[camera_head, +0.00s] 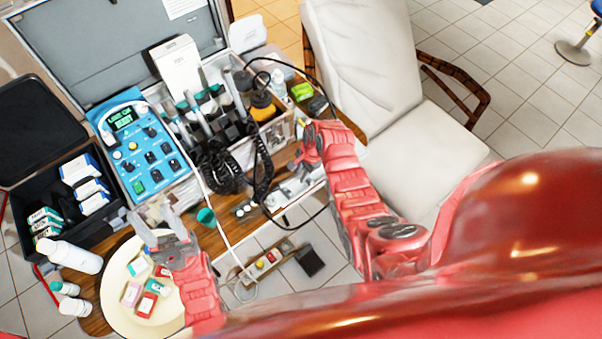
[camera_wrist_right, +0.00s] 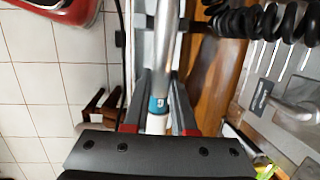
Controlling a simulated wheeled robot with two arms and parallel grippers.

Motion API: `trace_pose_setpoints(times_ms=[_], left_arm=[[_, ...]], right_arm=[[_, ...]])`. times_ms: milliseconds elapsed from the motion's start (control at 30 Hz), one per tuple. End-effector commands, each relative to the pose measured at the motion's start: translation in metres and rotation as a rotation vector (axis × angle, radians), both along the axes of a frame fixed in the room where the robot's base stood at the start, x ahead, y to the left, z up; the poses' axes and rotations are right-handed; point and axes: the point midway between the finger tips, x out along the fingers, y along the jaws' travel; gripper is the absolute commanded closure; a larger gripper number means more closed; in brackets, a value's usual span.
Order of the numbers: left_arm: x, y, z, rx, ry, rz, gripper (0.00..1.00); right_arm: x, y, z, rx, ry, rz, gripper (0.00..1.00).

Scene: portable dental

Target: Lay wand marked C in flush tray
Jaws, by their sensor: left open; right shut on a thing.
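My right gripper (camera_head: 310,146) is shut on a wand (camera_wrist_right: 158,104) near the right edge of the equipment table. In the right wrist view, the wand has a metal shaft, a white lower part and a teal band with a white mark that looks like a C. It lies between the two fingers (camera_wrist_right: 160,85). In the head view the held wand is hard to make out. A grey metal tray (camera_head: 290,193), perhaps the flush tray, lies beside and below the right gripper. My left gripper (camera_head: 160,225) is open and empty above the round cream tray.
Other wands (camera_head: 200,112) stand in a rack by the blue control unit (camera_head: 145,150). Black coiled cords (camera_head: 225,172) hang near the metal tray. The round cream tray (camera_head: 112,290) holds small boxes. A white chair (camera_head: 370,80) stands behind my right arm.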

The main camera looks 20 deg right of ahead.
Motion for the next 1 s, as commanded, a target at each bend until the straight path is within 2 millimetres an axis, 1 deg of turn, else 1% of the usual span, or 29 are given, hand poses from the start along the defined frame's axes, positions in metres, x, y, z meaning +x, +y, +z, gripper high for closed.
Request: trace_pose_setpoints(times_ms=[167,1000], left_arm=[[0.0001,0.0,-0.0026,0.0,0.0,0.0,0.5],[0.0001,0.0,-0.0026,0.0,0.0,0.0,0.5]], right_arm=[[0.0003,-0.0012,-0.0043,0.0,0.0,0.0,1.0],[-0.0006,-0.001,-0.0078,0.0,0.0,0.001,1.0]])
